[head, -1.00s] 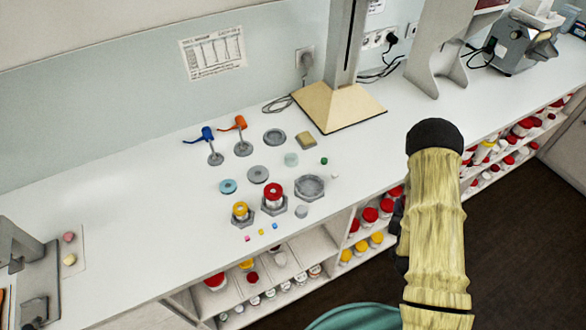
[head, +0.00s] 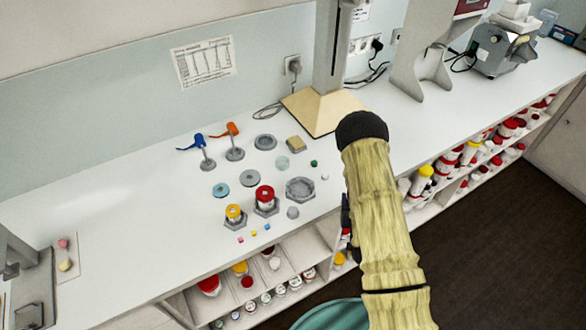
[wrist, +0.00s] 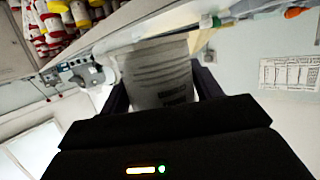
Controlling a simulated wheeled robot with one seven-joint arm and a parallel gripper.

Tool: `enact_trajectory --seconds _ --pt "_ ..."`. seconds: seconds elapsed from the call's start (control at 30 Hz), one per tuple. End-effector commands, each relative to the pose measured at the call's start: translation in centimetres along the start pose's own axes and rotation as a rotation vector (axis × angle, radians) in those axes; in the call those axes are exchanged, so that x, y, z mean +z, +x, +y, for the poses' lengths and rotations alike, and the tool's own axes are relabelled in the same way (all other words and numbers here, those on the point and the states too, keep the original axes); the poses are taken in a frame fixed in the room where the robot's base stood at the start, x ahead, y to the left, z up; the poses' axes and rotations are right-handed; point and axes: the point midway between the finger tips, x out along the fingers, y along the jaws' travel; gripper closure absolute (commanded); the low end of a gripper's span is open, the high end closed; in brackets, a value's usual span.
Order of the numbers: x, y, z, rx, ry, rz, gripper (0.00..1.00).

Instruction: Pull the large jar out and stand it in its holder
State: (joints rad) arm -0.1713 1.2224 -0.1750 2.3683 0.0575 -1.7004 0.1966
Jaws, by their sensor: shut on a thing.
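In the wrist view my gripper (wrist: 160,92) is shut on a large white jar (wrist: 156,72) with a printed label. The jar's lid end is not clear there. In the head view my arm hides the jar and most of my gripper. An empty grey hexagonal holder (head: 300,189), the largest of three, stands on the white bench left of my arm. A red-lidded jar (head: 265,193) stands in the middle holder, and a yellow-lidded jar (head: 234,211) in the small one.
Blue (head: 199,139) and orange (head: 230,129) tools on stands, round discs and small blocks lie around the holders. A beige-based column (head: 322,112) stands behind. Shelves of lidded jars (head: 470,155) run under the bench front.

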Motion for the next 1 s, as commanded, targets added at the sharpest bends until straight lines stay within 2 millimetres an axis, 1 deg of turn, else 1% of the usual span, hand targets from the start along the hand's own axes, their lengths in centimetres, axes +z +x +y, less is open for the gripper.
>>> enact_trajectory --seconds 0.3,0.37,0.47,0.57,0.7,0.8,1.0 --pt "0.0 0.1 -0.1 -0.003 -0.001 0.002 0.63" --pt "0.0 0.3 -0.4 -0.012 -0.003 0.003 0.63" --pt "0.1 1.1 -1.5 -0.047 -0.013 0.005 0.63" --pt "0.2 2.4 -3.3 -0.107 -0.032 0.007 0.63" --pt "-0.4 4.5 -6.9 -0.244 -0.074 0.011 0.63" --pt "-1.2 5.5 -9.5 -0.355 -0.108 0.011 0.63" --pt "-3.0 6.7 -13.6 -0.571 -0.178 0.011 0.63"
